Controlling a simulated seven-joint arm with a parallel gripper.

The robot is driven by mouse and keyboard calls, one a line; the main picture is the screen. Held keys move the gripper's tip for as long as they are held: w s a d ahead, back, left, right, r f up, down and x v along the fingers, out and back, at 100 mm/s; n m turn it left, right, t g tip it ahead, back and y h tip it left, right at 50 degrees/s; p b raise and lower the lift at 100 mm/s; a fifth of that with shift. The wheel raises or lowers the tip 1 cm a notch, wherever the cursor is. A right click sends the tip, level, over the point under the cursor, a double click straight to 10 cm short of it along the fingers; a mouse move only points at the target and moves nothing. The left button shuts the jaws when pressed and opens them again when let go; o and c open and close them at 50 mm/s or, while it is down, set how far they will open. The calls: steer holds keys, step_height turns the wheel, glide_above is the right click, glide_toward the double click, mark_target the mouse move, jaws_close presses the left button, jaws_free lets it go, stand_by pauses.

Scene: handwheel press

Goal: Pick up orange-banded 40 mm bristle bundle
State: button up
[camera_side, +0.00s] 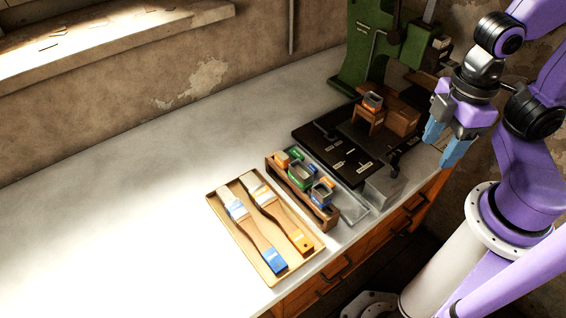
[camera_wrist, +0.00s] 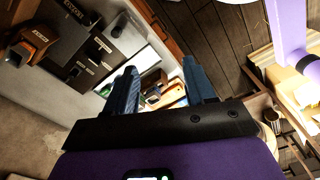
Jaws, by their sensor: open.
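A small bundle with an orange band (camera_side: 282,159) sits at the far left end of the wooden rack (camera_side: 318,210) in the side view; its size cannot be read. Bundles with green (camera_side: 296,153) and blue bands and dark-mouthed metal ferrules (camera_side: 302,173) stand around it. My gripper (camera_side: 442,149) is open and empty, high at the right, well away from the rack. In the wrist view its two blue fingers (camera_wrist: 160,72) are apart, with the rack area small and unclear between them.
Left of the rack, a shallow tray (camera_side: 225,231) holds two brushes with blue and orange handle ends. Behind are a black base plate (camera_side: 312,143), a wooden fixture (camera_side: 403,121) and the green press (camera_side: 360,60). The bench (camera_side: 110,200) is clear at left.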

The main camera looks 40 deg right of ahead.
steer(key=m, duration=3.1)
glide_above(282, 162)
steer(key=f, duration=1.2)
steer(key=shift+d, duration=0.25)
steer(key=shift+a+f, duration=0.15)
steer(key=shift+f, duration=1.2)
steer(key=shift+a+f, duration=0.1)
steer(key=shift+f, duration=1.25)
steer(key=c, duration=0.8)
